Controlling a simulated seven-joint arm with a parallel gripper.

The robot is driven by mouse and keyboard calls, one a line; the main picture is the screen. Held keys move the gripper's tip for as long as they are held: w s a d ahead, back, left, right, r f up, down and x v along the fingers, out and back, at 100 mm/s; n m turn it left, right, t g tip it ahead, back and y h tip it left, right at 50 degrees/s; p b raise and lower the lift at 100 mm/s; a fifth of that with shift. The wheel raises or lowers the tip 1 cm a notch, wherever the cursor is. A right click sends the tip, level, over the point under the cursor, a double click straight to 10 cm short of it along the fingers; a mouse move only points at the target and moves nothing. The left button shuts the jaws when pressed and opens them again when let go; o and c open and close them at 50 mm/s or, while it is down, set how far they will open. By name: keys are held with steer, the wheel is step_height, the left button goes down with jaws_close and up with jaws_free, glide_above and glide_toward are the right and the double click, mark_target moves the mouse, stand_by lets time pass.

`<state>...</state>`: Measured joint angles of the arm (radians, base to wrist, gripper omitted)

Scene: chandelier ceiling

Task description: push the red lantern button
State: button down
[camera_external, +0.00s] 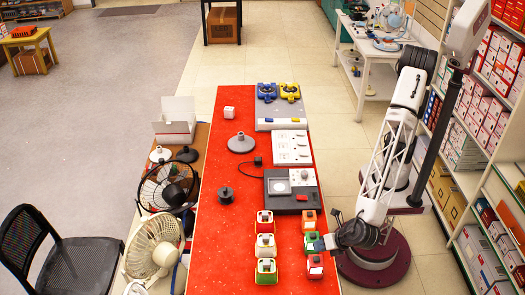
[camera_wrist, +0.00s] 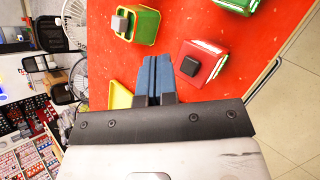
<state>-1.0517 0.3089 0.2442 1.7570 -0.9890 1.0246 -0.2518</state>
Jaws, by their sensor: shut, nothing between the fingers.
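A red lantern (camera_external: 315,267) stands at the front right of the red table. Another red lantern (camera_external: 265,228) stands farther back in the left column. The wrist view shows one red lantern (camera_wrist: 208,50) with a dark square button (camera_wrist: 190,66) on it, to the right of my fingers. My gripper (camera_external: 319,244) is low over the right column of lanterns, just behind the front red one. Its bluish fingers (camera_wrist: 155,78) are together and empty. They appear apart from the red lantern; exact height is unclear.
A green lantern (camera_wrist: 135,26) with a grey button lies ahead of my fingers. An orange lantern (camera_external: 309,219) stands behind my gripper, and a green one (camera_external: 266,272) at front left. Dark and white devices (camera_external: 291,190) stand farther back. The table's left side is mostly clear.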

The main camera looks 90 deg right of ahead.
mark_target(317, 257)
steer(key=shift+r, duration=1.45)
steer(key=d+r+m+g, duration=0.2)
steer(key=d+r+m, duration=0.2)
steer(key=d, duration=1)
steer(key=w+d+r+m+g, duration=0.1)
steer(key=d+r+m, duration=0.25)
steer(key=d, duration=0.95)
steer(key=d+r+m+g, duration=0.2)
steer(key=d+r+m, duration=0.15)
steer(key=d, duration=1.05)
steer(key=s+d+r+m+g+y, duration=0.1)
steer(key=s+d+m, duration=0.2)
steer(key=s+d, duration=0.35)
steer(key=s+d+r+m+y, duration=0.1)
steer(key=s+d+m, duration=0.25)
steer(key=d, duration=0.65)
steer(key=s+d+f+m+y, duration=0.1)
steer(key=s+d+m, duration=0.1)
steer(key=s+d, duration=0.2)
steer(key=s+d+f+m, duration=0.1)
steer(key=s+d+m, duration=0.2)
steer(key=s, duration=0.6)
steer(key=shift+s+d+y, duration=0.3)
steer(key=shift+d+y, duration=0.1)
steer(key=shift+d, duration=0.35)
